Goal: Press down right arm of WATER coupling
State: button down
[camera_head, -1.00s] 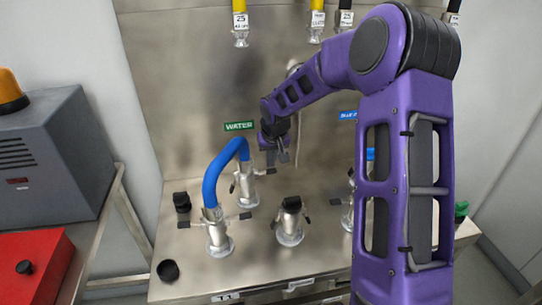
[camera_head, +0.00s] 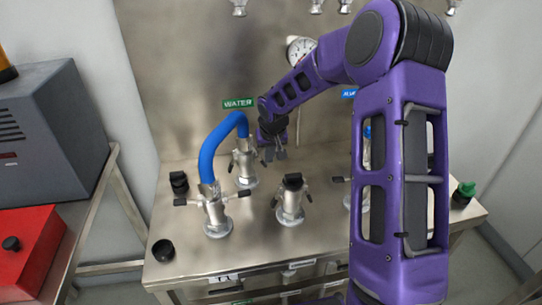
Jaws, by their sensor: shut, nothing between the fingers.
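The green WATER label (camera_head: 238,104) is on the steel back panel. Below it stands a silver coupling (camera_head: 244,168), joined by a bent blue hose (camera_head: 209,149) to a second silver coupling (camera_head: 216,214) in front. The rear coupling's left arm shows as a short dark-tipped lever. Its right arm is hidden behind my gripper or too small to make out. My gripper (camera_head: 275,155) is shut and empty, pointing down just right of the rear coupling. I cannot tell whether it touches the right arm. The front coupling's arms stick out to both sides.
A capped fitting (camera_head: 291,203) stands right of the front coupling. Another coupling (camera_head: 349,200) is partly behind my arm. Black caps (camera_head: 163,250) sit on the bench's left side. A gauge (camera_head: 299,48) is on the panel. A red box (camera_head: 30,245) is at left.

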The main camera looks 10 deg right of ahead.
jog(key=shift+a+f, duration=0.1)
notch_tip(320, 180, up, 7)
jog(key=d+p, duration=0.1)
jog(key=p, duration=0.4)
jog(key=shift+p, duration=0.35)
